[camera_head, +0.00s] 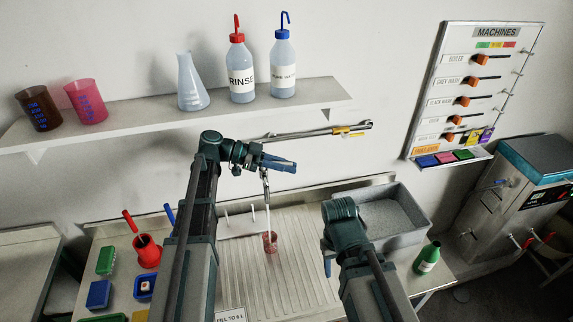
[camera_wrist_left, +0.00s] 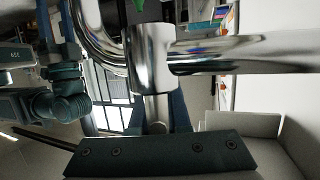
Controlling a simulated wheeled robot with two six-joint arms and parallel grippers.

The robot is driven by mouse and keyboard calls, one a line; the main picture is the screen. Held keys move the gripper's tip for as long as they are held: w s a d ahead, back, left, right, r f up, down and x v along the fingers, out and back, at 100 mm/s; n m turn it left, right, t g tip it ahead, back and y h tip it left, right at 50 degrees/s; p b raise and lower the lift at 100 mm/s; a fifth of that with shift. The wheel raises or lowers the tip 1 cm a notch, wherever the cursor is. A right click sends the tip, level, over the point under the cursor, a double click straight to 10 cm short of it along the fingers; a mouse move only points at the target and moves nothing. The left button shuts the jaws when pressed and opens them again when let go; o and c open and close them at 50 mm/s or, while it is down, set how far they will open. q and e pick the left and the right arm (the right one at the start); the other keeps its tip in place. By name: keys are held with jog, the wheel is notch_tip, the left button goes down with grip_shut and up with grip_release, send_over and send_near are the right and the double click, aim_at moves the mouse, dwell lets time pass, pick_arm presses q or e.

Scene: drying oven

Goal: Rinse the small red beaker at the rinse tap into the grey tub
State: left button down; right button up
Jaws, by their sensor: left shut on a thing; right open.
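The small red beaker (camera_head: 270,243) stands on the ribbed draining board, below the hanging spout of the rinse tap (camera_head: 267,184). A thin pale streak runs from the spout to the beaker; I cannot tell whether it is water. My left gripper (camera_head: 284,166) is at the top of the spout, shut on the tap's chrome pipe (camera_wrist_left: 152,60), which fills the left wrist view. The grey tub (camera_head: 424,217) is right of the board, behind my right arm. My right gripper (camera_head: 328,262) is open, pointing down near the tub's left side; its fingers are mostly hidden.
A horizontal metal arm with a yellow handle (camera_head: 348,131) extends right on the wall. A shelf (camera_head: 250,112) above holds bottles, a flask and two larger beakers. A green bottle (camera_head: 427,258) stands right of my right arm. A red pot (camera_head: 147,254) and coloured blocks are at left.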

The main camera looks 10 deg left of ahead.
pick_arm(q)
jog(key=shift+s, duration=0.15)
jog(key=shift+s+f+m+g, duration=0.1)
jog(key=shift+s+m+g, duration=0.25)
jog(key=shift+m+g, duration=0.3)
jog(key=shift+s+m+g, duration=0.35)
jog(key=shift+m+g, duration=0.1)
jog(key=shift+g, duration=0.4)
jog(key=w+n+t, duration=0.1)
jog(key=n+t, duration=0.1)
jog(key=shift+w+t, duration=0.1)
jog(key=shift+t, duration=0.3)
